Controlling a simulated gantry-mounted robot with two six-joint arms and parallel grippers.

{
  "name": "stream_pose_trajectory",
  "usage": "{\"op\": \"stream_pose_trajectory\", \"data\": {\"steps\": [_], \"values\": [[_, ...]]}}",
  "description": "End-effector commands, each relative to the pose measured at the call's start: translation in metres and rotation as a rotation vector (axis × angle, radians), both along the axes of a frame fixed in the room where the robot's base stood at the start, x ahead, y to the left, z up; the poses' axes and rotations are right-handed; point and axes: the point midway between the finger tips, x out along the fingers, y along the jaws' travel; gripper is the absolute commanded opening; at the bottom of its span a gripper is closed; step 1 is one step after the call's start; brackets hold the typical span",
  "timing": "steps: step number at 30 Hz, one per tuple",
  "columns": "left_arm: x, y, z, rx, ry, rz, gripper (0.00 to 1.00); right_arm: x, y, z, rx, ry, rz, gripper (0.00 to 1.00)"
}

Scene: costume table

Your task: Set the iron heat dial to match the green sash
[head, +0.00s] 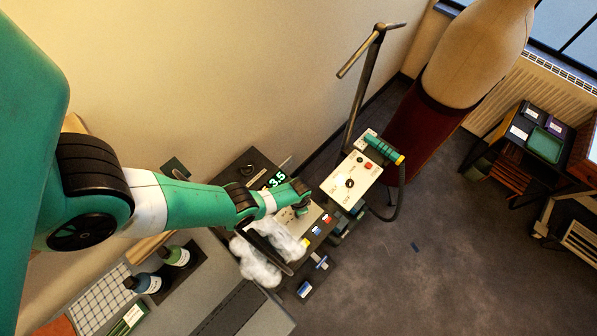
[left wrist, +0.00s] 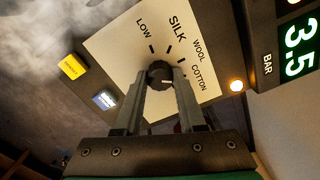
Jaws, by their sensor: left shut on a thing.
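The iron heat dial (left wrist: 160,73) is a dark round knob on a pale panel marked LOW, SILK, WOOL and COTTON. Its white mark points to the right and slightly down, on the COTTON side of the scale. My left gripper (left wrist: 160,84) is shut on the knob, one finger on each side. In the head view my left gripper (head: 303,208) reaches down to the control panel, and the arm hides the dial. I cannot make out a green sash in either view.
A 3.5 BAR display (left wrist: 298,49), a lit amber lamp (left wrist: 236,85), a yellow button (left wrist: 73,66) and a blue button (left wrist: 105,99) surround the dial. White steam (head: 262,255) drifts beside my arm. A second panel (head: 350,183) stands to the right, near a dress form (head: 475,60).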

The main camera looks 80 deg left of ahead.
Motion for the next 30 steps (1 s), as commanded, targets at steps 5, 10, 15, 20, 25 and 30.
{"op": "stream_pose_trajectory", "data": {"steps": [5, 10, 15, 20, 25, 30], "values": [[-0.0004, 0.0001, -0.0013, 0.001, -0.001, -0.070, 0.00, 0.0000, 0.0000, -0.0008, 0.000, 0.000, 0.000, 0.50], [-0.0004, 0.0001, -0.0013, 0.001, -0.001, -0.102, 0.00, 0.0000, 0.0000, -0.0008, 0.000, 0.000, 0.000, 0.50], [-0.0005, 0.0001, -0.0013, 0.001, -0.001, -0.110, 0.00, 0.0000, 0.0000, -0.0008, 0.000, 0.000, 0.000, 0.50], [-0.0005, 0.0001, -0.0014, 0.001, -0.001, -0.110, 0.00, 0.0000, 0.0000, -0.0008, 0.000, 0.000, 0.000, 0.50], [-0.0005, 0.0001, -0.0013, 0.001, -0.001, -0.109, 0.52, 0.0000, 0.0000, -0.0008, 0.000, 0.000, 0.000, 0.50], [-0.0003, 0.0000, -0.0008, 0.001, 0.000, -0.109, 0.69, -0.0001, 0.0000, -0.0005, 0.000, 0.000, 0.000, 0.50]]}}
